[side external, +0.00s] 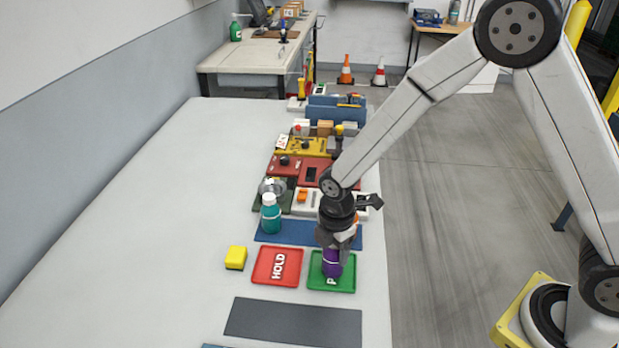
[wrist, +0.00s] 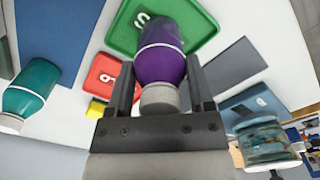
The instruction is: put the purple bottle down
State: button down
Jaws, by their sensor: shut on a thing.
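The purple bottle (side external: 332,264) is upright over the green tray (side external: 349,283) in the side view. My gripper (side external: 334,248) points down and is shut on its upper part. In the wrist view the purple bottle (wrist: 160,66) sits between the two fingers of my gripper (wrist: 162,75), with its grey cap toward the palm and a white band around its body. The green tray (wrist: 122,38) lies beyond its base. The bottle hides part of the tray's white lettering. I cannot tell whether the base touches the tray.
A red tray marked HOLD (side external: 277,266) lies just left of the green one. A yellow block (side external: 236,257) is left of that. A teal bottle (side external: 270,214) stands at the blue mat (side external: 300,233) behind. A dark grey mat (side external: 293,322) in front is bare.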

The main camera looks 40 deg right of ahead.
grip_release()
jog(key=shift+f, duration=0.1)
jog(key=shift+r, duration=0.2)
jog(key=shift+r, duration=5.95)
jog(key=s+d+f+m+t, duration=0.2)
jog(key=s+d+m, duration=0.8)
jog(key=m, duration=0.8)
jog(key=shift+s+d+f+t, duration=0.2)
jog(key=shift+d+f+t, duration=0.15)
jog(key=shift+d, duration=0.3)
